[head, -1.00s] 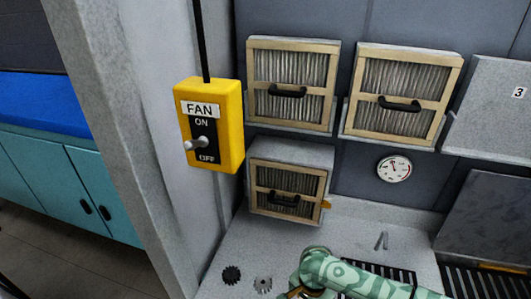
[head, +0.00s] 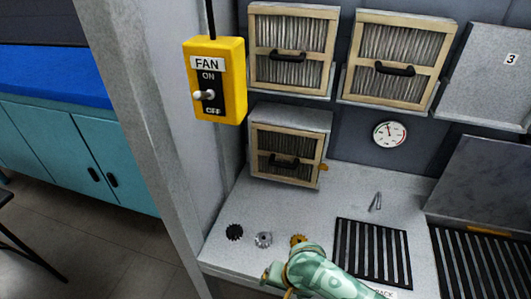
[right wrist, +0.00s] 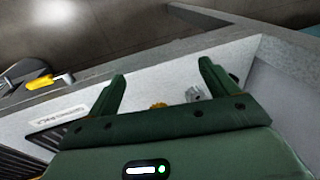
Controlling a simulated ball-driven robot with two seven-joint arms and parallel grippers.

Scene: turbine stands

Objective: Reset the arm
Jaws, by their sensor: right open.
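My right arm, green with a gold ring, reaches in at the bottom of the head view over the front of the grey bench (head: 330,200). In the right wrist view my right gripper (right wrist: 162,74) has its two dark green fingers wide apart, with nothing held between them. Beyond the fingers are the bench top (right wrist: 150,85), a gold gear (right wrist: 158,105) and a grey gear (right wrist: 195,93). The gripper looks raised above the bench, but its exact height cannot be told. My left gripper shows in neither view.
A black gear (head: 234,232) lies left of the grey one. A yellow fan switch box (head: 214,80) hangs at upper left. Framed filters (head: 291,48) stand on the back wall, one lower (head: 285,152). A black grate (head: 372,252) lies right of my arm.

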